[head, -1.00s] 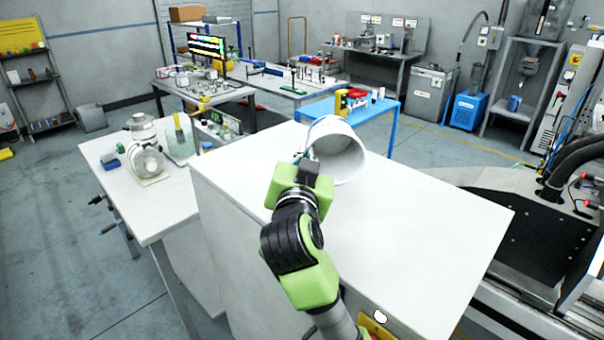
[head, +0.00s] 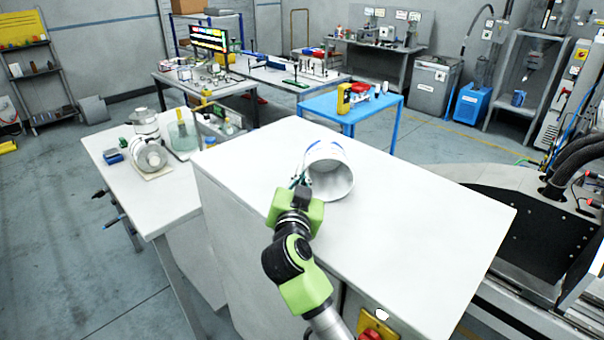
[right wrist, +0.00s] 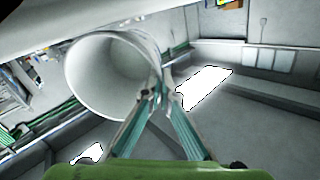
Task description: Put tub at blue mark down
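A white, hollow tub (head: 336,184) is tilted on its side over the white cabinet top, with its open end facing me. A thin blue line (head: 318,144) shows at its far upper edge. My right gripper (head: 300,180) is at the tub's left side. In the right wrist view the tub (right wrist: 95,75) shows its open mouth, and my right gripper's fingers (right wrist: 154,92) come together on its wall near the rim. I cannot tell whether the tub touches the cabinet top. No separate blue mark shows on the surface. My left gripper is out of view.
The white cabinet top (head: 430,235) is bare to the right of the tub. A lower white table (head: 150,205) with a flanged machine part (head: 150,157) and a clear container (head: 183,138) stands to the left. A blue table (head: 345,112) stands behind.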

